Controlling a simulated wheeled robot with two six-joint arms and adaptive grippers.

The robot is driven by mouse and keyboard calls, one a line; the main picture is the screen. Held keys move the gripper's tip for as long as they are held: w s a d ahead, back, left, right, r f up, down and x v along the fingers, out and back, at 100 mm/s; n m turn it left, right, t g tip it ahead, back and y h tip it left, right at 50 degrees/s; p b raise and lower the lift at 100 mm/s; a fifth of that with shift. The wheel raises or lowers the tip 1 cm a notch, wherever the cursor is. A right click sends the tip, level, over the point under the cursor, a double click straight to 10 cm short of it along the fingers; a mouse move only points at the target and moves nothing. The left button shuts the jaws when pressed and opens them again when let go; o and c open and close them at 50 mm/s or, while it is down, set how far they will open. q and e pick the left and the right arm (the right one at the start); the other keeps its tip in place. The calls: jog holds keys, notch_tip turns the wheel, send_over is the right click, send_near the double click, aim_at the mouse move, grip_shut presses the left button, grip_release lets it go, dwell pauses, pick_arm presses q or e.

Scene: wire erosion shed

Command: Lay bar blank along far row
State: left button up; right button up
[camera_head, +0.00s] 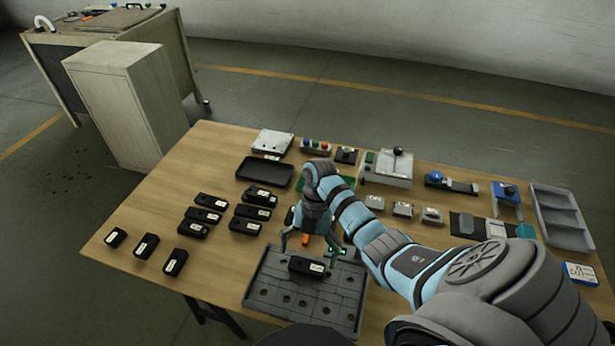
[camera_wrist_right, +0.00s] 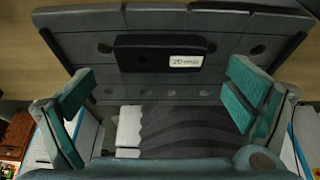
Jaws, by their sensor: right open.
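A black bar blank (camera_head: 308,266) with a white label lies crosswise on the grey plate (camera_head: 262,296), in its far part. The plate has rows of round holes. In the right wrist view the bar (camera_wrist_right: 150,54) lies level with one row of holes, with holes showing to either side of it, and the plate (camera_wrist_right: 75,22) has a raised dark rim. My right gripper (camera_head: 310,246) is open and empty, its fingers spread above the far part of the plate, apart from the bar. Its teal finger pads (camera_wrist_right: 160,98) also show in the right wrist view. My left gripper is out of view.
Several similar black labelled bars (camera_head: 202,215) lie on the wooden table to the left. A black tray (camera_head: 265,172), small fixtures (camera_head: 393,167) and a grey compartment tray (camera_head: 562,217) stand behind and to the right.

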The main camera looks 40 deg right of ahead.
jog(key=p+v, duration=0.5)
jog(key=v, duration=0.5)
